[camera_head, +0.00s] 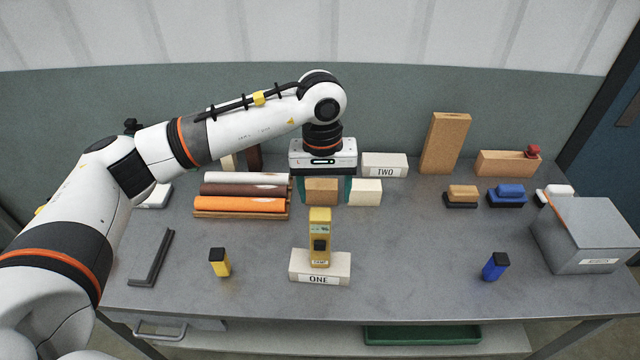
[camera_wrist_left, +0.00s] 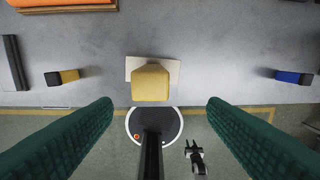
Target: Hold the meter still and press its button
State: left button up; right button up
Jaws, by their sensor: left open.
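The meter (camera_head: 320,240) is a yellow upright device with a small greenish display and a dark square button on its front. It stands on a pale block labelled ONE (camera_head: 320,279). My left gripper (camera_head: 323,196) is open and empty, pointing down, with teal fingers. In the head view it shows above the meter. In the left wrist view the yellow top of the meter (camera_wrist_left: 151,82) appears between the two spread fingers, apart from both. The meter's front is hidden there.
A blue-black piece (camera_head: 495,266) and grey box (camera_head: 587,235) stand right. Block TWO (camera_head: 385,165) is behind. The table beside the meter is clear.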

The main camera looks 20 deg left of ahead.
aim_at(320, 226)
pick_arm(q)
jog(key=shift+w+a+r+y, duration=0.15)
jog(key=shift+a+y, duration=0.15)
jog(key=shift+a, duration=0.2)
jog(key=shift+f, duration=0.2)
notch_tip(320, 226, down, 10)
jog(key=p, duration=0.5)
jog(key=shift+f, duration=0.75)
jog(key=c, duration=1.2)
